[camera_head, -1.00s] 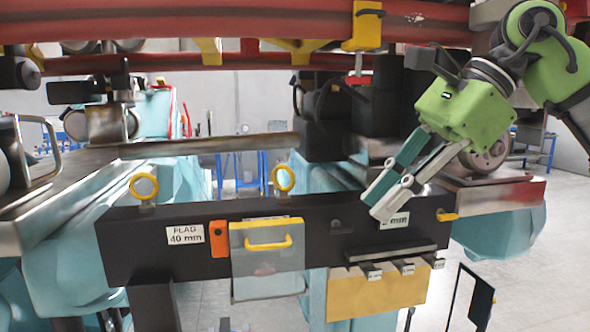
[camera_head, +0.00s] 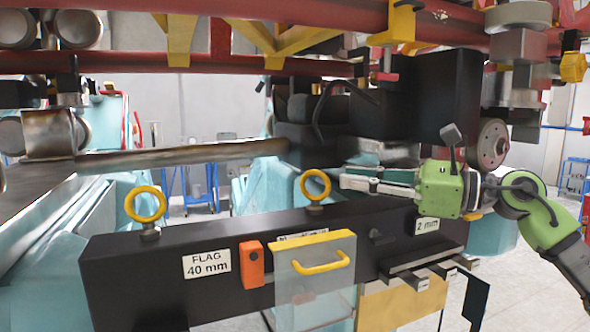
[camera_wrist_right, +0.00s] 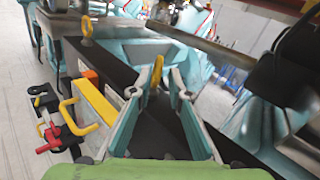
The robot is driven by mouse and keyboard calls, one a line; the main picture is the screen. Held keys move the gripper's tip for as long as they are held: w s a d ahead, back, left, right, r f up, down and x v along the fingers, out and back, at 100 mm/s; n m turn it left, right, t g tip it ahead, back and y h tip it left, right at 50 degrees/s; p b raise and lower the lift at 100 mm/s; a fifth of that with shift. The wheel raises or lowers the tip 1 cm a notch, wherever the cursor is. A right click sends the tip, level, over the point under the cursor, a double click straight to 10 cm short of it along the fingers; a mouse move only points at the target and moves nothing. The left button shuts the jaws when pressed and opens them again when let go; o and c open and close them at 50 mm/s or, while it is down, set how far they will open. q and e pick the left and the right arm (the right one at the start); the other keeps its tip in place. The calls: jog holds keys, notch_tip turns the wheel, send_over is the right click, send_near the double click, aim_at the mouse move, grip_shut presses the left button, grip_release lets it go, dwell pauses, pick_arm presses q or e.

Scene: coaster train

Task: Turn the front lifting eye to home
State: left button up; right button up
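Two yellow ring-shaped lifting eyes stand on a black beam (camera_head: 120,275): a left one (camera_head: 146,204) and a right one (camera_head: 316,186). I cannot tell which is called front. My right gripper (camera_head: 345,178) is level, pointing left at the right eye, a little short of it. In the right wrist view my right gripper (camera_wrist_right: 159,88) is open and empty, with the nearer eye (camera_wrist_right: 157,70) seen nearly edge-on, centred between or just beyond the fingertips. The farther eye (camera_wrist_right: 87,27) is up and to the left. My left gripper is out of view.
A clear panel with a yellow handle (camera_head: 322,263) and an orange block (camera_head: 251,264) sit on the beam's front. A "FLAG 40 mm" label (camera_head: 207,264) is at left. Red rails (camera_head: 240,66) and dark machinery (camera_head: 455,100) hang above and behind my gripper.

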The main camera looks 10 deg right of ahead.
aim_at(312, 171)
jog(key=p+x, duration=0.3)
jog(key=x, duration=0.2)
jog(key=p+x, duration=0.3)
jog(key=x, duration=0.3)
jog(key=shift+a+r, duration=0.1)
jog(key=shift+r, duration=0.1)
jog(key=shift+w+a+f, duration=0.2)
jog(key=shift+w+a, duration=0.15)
